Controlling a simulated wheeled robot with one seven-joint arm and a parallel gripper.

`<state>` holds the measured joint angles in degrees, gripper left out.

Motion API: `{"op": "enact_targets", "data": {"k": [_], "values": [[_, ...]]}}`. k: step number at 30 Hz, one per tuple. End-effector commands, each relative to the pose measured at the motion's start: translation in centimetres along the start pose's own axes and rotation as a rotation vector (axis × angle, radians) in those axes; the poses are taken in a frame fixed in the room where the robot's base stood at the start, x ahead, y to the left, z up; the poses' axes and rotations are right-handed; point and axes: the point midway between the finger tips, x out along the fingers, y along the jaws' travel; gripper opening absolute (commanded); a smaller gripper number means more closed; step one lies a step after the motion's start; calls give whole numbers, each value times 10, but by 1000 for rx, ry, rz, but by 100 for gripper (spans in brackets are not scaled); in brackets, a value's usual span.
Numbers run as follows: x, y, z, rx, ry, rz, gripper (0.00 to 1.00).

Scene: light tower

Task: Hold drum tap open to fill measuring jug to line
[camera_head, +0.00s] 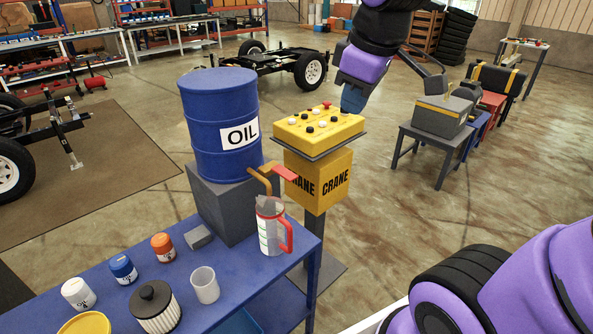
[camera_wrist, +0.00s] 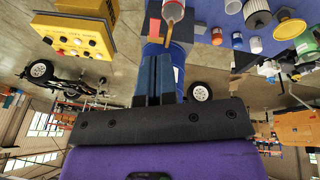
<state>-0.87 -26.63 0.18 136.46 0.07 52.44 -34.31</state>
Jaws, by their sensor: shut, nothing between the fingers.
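The blue oil drum (camera_head: 218,130) stands on a grey block at the bench's back edge. Its ochre tap (camera_head: 258,180) points over the measuring jug, with a red lever (camera_head: 286,173) sticking out to the right. The clear measuring jug (camera_head: 268,236), with red rim and handle, stands upright below the spout. I cannot tell the liquid level in it. My gripper (camera_head: 353,103) is shut and empty, up and right of the lever and apart from it, near the yellow control box. In the wrist view, my blue fingers (camera_wrist: 155,55) partly hide the drum, below the jug (camera_wrist: 173,10).
The yellow crane control box (camera_head: 320,130) with buttons stands on a post right of the drum. The blue bench (camera_head: 235,300) holds a white cup (camera_head: 205,285), a filter (camera_head: 155,308) and several small containers. A grey table (camera_head: 438,130) with a toolbox stands at right.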

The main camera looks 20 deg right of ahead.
Motion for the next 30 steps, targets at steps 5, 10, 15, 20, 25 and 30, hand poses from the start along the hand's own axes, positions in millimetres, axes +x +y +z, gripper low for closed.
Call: {"op": "enact_targets", "data": {"k": [5,10,15,20,25,30], "values": [[22,17,-28,-243,-49,-44,0],[46,32,-53,-481,-82,-94,0],[75,45,-77,-717,-106,-154,0],[105,55,-96,-934,-117,-215,0],[133,63,-112,-1120,-116,-271,0],[150,67,-120,-1228,-112,-304,0]]}}
